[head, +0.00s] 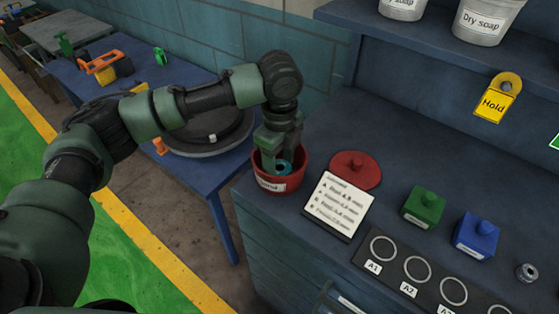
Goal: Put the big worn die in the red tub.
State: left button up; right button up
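The red tub (299,178) stands at the left corner of the blue bench, with a white label on its front. A teal ring-shaped piece (284,167), which may be the big worn die, shows inside the tub's rim. My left gripper (274,162) points down into the tub, its fingertips right at the teal ring. The rim and the fingers hide part of the ring, so I cannot tell whether the fingers grip it or whether it rests on the tub floor. My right gripper is out of view.
A red knobbed lid (355,170) and a printed card (339,207) lie beside the tub. Green (424,208) and blue (476,237) knobbed boxes stand further right, behind a dark ringed strip (400,284). A small grey ring (527,272) sits far right. Soap buckets (484,24) stand on the shelf.

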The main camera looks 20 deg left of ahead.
pick_arm(q)
jog(key=shift+o, duration=0.6)
jog(key=shift+r, duration=0.2)
notch_tip(320, 180, up, 12)
jog(key=b, duration=0.2)
